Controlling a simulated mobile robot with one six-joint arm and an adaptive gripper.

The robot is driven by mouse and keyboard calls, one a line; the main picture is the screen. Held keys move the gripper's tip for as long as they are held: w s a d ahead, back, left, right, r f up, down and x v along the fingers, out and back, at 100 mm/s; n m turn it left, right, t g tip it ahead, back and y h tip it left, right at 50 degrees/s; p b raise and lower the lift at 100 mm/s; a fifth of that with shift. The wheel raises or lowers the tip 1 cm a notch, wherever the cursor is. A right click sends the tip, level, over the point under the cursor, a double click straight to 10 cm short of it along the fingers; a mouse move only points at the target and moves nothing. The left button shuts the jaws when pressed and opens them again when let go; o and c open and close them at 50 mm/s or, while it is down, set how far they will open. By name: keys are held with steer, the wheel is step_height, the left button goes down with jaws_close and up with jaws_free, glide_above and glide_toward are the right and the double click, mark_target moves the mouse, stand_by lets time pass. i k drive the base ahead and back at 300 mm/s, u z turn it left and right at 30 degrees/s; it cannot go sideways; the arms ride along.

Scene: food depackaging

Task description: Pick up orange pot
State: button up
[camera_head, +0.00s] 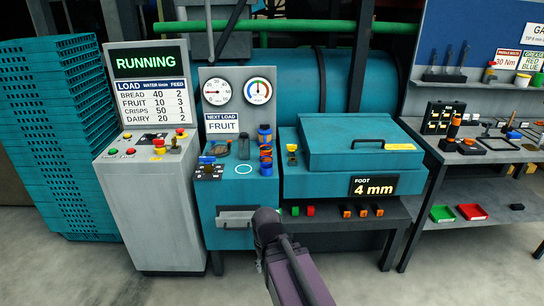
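I cannot tell for certain which item is the orange pot. A small yellow pot with a reddish-orange top (490,73) stands on the upper shelf at the right. Small orange and blue pieces (265,151) are stacked at the right side of the teal panel in the middle. My purple arm with a dark joint rises from the bottom centre, in front of the machine. No gripper fingers show, so I see no hold on anything.
The teal machine with its lidded box (362,142) fills the middle. A grey control cabinet (150,170) and stacked teal crates (60,130) stand left. The right bench (480,157) carries tools and dark blocks; green (443,214) and red (471,211) trays lie below. The foreground floor is clear.

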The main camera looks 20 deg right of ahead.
mark_target(266, 154)
steer(key=u, duration=0.3)
steer(key=i, duration=1)
steer(key=z, duration=0.3)
